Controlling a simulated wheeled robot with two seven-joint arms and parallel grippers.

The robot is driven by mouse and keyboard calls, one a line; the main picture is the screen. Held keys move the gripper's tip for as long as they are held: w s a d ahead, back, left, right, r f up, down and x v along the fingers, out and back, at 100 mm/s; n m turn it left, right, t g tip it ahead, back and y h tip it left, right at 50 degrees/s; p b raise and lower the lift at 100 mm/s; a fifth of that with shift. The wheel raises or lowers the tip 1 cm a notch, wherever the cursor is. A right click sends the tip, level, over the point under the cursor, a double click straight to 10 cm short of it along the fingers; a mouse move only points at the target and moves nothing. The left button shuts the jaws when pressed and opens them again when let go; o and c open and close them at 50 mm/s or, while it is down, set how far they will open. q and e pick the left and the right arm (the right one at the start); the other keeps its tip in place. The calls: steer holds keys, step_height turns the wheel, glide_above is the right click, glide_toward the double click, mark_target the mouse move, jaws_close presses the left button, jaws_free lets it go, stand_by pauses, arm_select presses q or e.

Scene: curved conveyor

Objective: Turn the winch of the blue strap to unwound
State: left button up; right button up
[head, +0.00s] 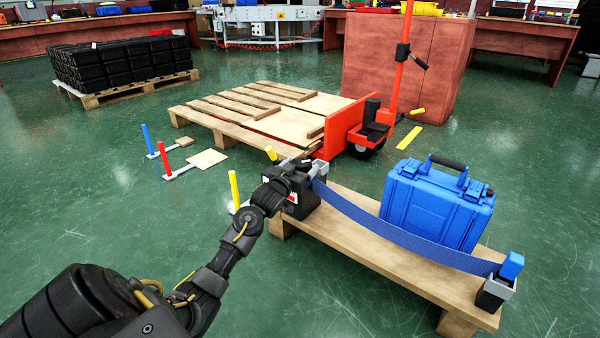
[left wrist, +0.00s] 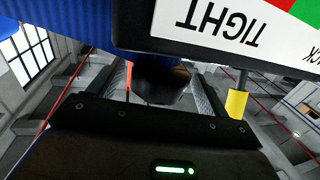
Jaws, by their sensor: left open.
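The blue strap (head: 395,235) runs in a slack-looking curve from the winch to a post with a blue cap (head: 511,266). The winch is a black box (head: 306,200) at the left end of a low wooden platform. My left gripper (head: 297,166) is at the top of the winch. In the left wrist view its open fingers stand on either side of a dark rounded part (left wrist: 160,85); contact cannot be told. A label reading TIGHT (left wrist: 222,22) appears upside down with red and green areas. A yellow-tipped handle (left wrist: 237,102) is beside the fingers. My right gripper is out of view.
A blue case (head: 435,207) stands on the wooden platform (head: 370,250) behind the strap. A red pallet jack (head: 345,130) and a pallet (head: 240,112) are behind the winch. Coloured posts (head: 164,160) stand at the left. The green floor is clear around the platform's front.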

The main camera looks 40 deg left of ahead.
arm_select(q)
steer(key=shift+w+a, duration=0.1)
steer(key=shift+w, duration=0.45)
steer(key=shift+r, duration=0.1)
steer(key=c, duration=1)
steer(key=n+g+y+p, duration=0.1)
steer(key=y+p, duration=0.1)
steer(key=n+y+p, duration=0.2)
steer(key=p, duration=0.1)
steer(key=shift+w+r+g+y, duration=0.1)
steer(key=shift+r+g+y, duration=0.2)
steer(key=shift+r+g, duration=0.1)
steer(key=shift+f+n+g+y+p, duration=0.3)
steer(key=shift+n+g+y+p, duration=0.2)
steer(key=shift+n+y+p, duration=0.35)
steer(key=shift+f+y, duration=0.1)
steer(key=shift+y, duration=0.15)
steer(key=o, duration=1)
